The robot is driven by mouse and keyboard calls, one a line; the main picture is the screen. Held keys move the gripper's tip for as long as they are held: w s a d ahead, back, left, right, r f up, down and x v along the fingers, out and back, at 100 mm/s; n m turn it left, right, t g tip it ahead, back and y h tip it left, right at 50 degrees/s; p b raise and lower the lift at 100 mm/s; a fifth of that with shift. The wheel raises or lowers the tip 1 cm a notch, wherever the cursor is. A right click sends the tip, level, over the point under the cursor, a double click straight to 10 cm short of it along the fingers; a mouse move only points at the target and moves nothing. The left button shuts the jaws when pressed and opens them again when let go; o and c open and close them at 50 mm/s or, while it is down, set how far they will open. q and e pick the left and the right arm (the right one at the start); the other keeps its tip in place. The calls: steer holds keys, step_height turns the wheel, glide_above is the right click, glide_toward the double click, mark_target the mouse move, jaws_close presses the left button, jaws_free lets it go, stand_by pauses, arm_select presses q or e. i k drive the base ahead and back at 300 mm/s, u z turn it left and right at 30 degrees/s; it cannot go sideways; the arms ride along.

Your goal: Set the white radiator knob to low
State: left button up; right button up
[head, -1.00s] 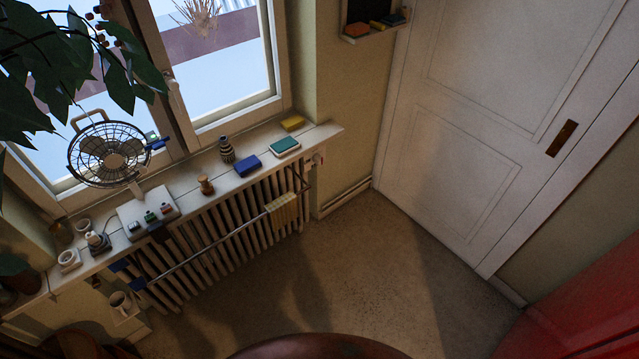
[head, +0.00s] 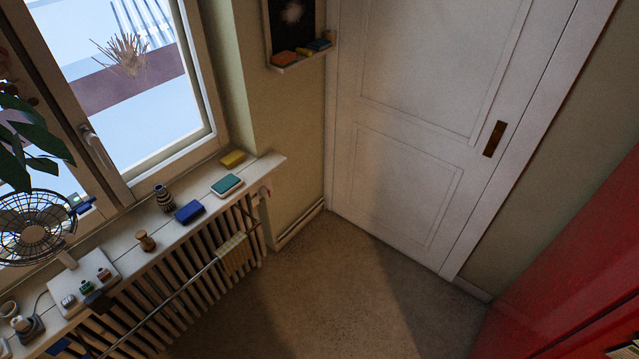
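A ribbed radiator (head: 205,290) stands under the window sill on the left. A small pale knob-like fitting with a touch of red (head: 264,191) shows at the radiator's upper right end, just below the sill's right end. It is too small for me to read its setting. Neither of my grippers shows in the head view.
The sill (head: 140,240) carries a fan (head: 40,228), a striped vase (head: 163,198), a blue block (head: 189,211), a teal box (head: 227,185) and a yellow sponge (head: 232,159). A rail with a yellow cloth (head: 233,254) runs before the radiator. The floor (head: 330,290) is clear.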

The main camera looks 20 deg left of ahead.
mark_target(264, 192)
steer(key=z, duration=0.45)
steer(key=i, duration=1.3)
steer(key=u, duration=0.45)
